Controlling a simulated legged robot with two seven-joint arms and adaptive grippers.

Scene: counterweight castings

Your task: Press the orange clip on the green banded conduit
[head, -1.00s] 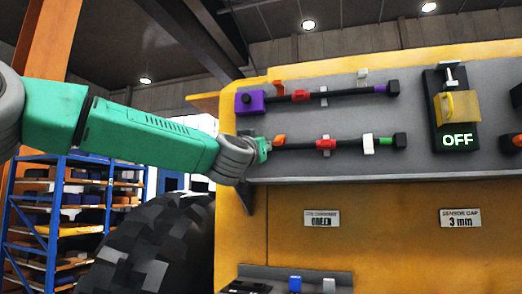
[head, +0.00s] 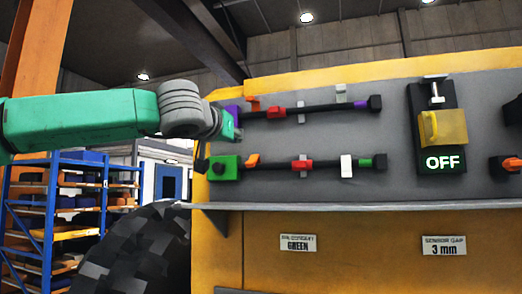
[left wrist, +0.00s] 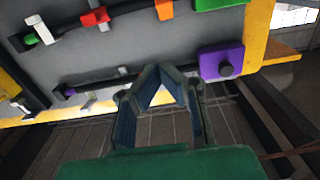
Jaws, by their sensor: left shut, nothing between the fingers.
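The green banded conduit (head: 325,164) is the lower one on the grey panel, with a green block (head: 224,168) at its left end and a green band (head: 365,163) at right. Its orange clip (head: 252,160) sits beside the green block; I cannot tell whether it is fully seated. In the left wrist view the orange clip (left wrist: 164,10) is at the top edge, beyond my fingertips. My left gripper (head: 237,132) is shut and empty, in front of the purple block (head: 232,112), above and left of the orange clip. It also shows in the wrist view (left wrist: 158,72). My right gripper is not in view.
Red clips and white clips sit along both conduits. A yellow-covered switch (head: 443,128) reads OFF. A ledge (head: 330,204) runs below. A blue shelf (head: 70,205) stands left.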

